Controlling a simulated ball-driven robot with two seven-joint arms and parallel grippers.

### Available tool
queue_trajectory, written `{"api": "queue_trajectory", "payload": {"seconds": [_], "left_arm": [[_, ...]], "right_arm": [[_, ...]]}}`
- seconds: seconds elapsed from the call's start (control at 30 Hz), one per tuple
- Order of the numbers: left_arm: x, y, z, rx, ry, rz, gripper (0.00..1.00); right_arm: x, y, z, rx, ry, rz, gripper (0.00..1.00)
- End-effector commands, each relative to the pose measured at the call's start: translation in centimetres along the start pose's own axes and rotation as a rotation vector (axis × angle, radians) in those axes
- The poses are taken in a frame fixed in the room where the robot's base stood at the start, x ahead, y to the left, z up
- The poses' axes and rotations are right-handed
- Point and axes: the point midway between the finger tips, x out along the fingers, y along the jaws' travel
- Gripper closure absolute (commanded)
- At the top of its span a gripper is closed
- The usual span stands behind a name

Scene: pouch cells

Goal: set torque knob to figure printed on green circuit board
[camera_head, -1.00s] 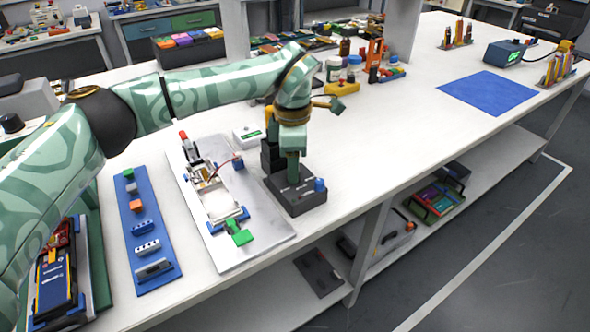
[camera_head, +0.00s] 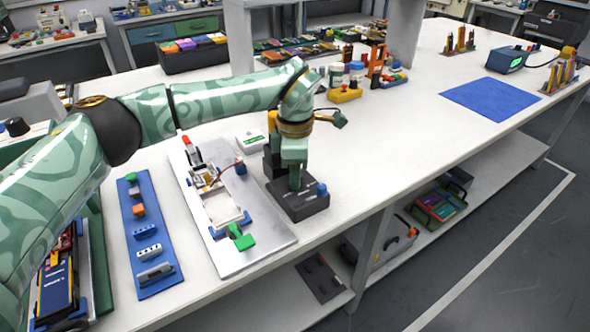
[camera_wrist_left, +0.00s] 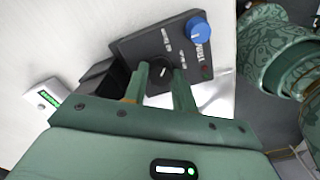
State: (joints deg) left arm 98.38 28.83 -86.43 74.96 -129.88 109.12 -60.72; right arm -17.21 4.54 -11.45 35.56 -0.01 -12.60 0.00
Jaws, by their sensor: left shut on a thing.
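A black control box (camera_head: 302,205) stands beside the silver plate, with a blue knob (camera_head: 322,189) at its right corner. In the left wrist view the box (camera_wrist_left: 130,46) carries white lettering, the blue knob (camera_wrist_left: 199,30) marked "TRIM", and a dark round knob (camera_wrist_left: 160,72) with a pale mark. My left gripper (camera_head: 294,184) points down onto the box, and its fingers (camera_wrist_left: 164,76) are shut on the dark knob, partly hiding it. The lettering is too small to read fully. I cannot pick out a green circuit board with a readable figure.
A silver plate (camera_head: 265,236) with a white tray and green clamp (camera_head: 243,240) lies left of the box. A small white meter (camera_head: 250,139) with a green display stands behind. A blue strip (camera_head: 160,284) holds small parts. A blue mat (camera_head: 490,98) lies clear at right.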

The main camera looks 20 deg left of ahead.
Motion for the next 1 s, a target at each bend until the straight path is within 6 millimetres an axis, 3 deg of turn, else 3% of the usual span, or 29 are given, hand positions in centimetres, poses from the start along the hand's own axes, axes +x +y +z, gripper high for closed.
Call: {"api": "queue_trajectory", "payload": {"seconds": [0.5,1.0], "left_arm": [[-0.6,0.1,0.0,0.390,0.001,0.006,0.96],[-0.2,0.2,0.1,0.742,0.000,0.005,0.96]], "right_arm": [[-3.6,0.4,-1.3,0.000,0.041,0.014,0.64],[-4.8,0.6,-1.7,-0.001,0.054,0.018,0.64]]}}
